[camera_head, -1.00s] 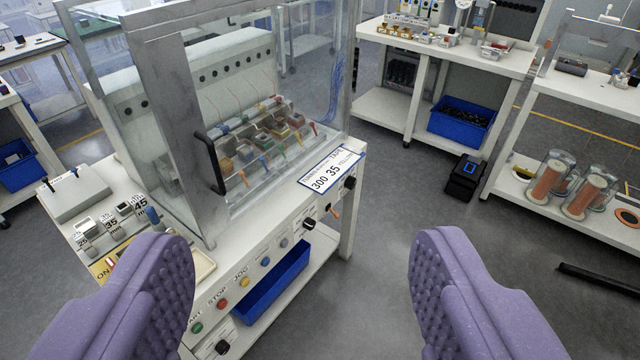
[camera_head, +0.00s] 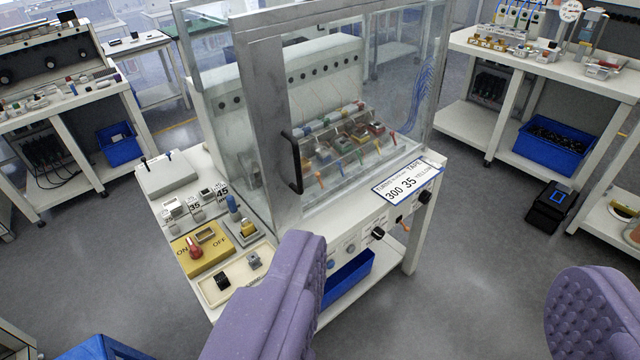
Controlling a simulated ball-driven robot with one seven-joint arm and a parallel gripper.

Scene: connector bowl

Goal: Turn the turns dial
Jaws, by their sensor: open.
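The winding machine (camera_head: 330,235) stands at the middle, a white bench with a clear-walled enclosure. Its sloped front panel carries two black dials: one (camera_head: 378,233) near the middle and one (camera_head: 424,197) at the right end. I cannot tell which is the turns dial; their markings are too small to read. My gripper (camera_head: 435,275) is open and empty, its purple padded fingers wide apart in the foreground, nearer the camera than the panel and touching neither dial. The left finger hides the left part of the panel.
A label card (camera_head: 408,182) reading "300 35" leans above the panel. An orange-tipped lever (camera_head: 404,224) sits between the dials. The black door handle (camera_head: 292,163) sticks out. A blue bin (camera_head: 349,277) is underneath.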

